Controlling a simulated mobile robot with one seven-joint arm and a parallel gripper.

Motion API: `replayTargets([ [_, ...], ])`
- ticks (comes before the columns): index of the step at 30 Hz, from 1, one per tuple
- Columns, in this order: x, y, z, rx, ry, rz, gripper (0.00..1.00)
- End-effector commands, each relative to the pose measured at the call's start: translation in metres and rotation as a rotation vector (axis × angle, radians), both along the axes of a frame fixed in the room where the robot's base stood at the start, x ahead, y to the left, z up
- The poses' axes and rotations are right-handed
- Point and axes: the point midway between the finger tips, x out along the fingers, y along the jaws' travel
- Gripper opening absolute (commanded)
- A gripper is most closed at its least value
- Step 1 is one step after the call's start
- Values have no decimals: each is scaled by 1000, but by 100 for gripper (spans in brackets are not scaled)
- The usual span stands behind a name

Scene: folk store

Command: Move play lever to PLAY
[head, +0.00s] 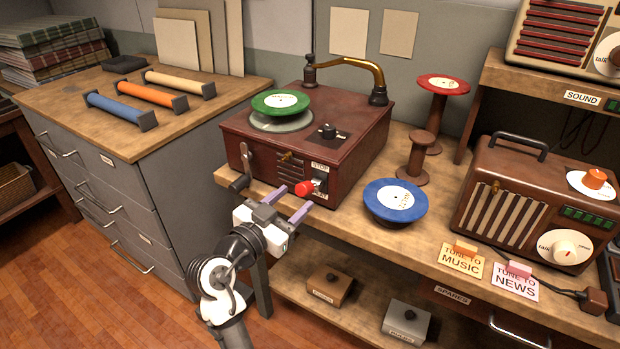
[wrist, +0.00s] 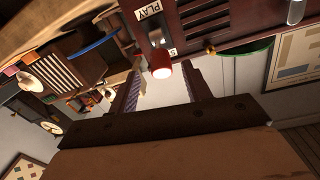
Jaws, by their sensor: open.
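The record player (head: 290,145) is a dark red box on the wooden bench. Its play lever ends in a red knob (head: 304,188) on the front face, between a STOP label (head: 320,167) above and a partly hidden PLAY label (head: 321,196) below. In the wrist view the red knob (wrist: 161,70) stands close to the STOP label, apart from the PLAY label (wrist: 148,12). My gripper (head: 294,197) is open and empty in front of the knob. In the wrist view the knob lies between the lines of its two fingers (wrist: 163,88), near the tips.
A crank (head: 241,168) sticks out left of the lever. A green record (head: 281,102) lies on the turntable. A blue record (head: 396,200) is on a low stand to the right. A radio (head: 525,195) stands farther right. A lower shelf (head: 330,305) lies below the bench.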

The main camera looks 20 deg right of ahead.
Motion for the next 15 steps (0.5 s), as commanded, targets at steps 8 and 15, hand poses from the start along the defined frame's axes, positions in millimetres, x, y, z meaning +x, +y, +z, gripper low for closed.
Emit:
replayTargets([
  [8, 30, -45, 3, 0, 1, -1, 49],
  [15, 42, -60, 1, 0, 0, 2, 49],
])
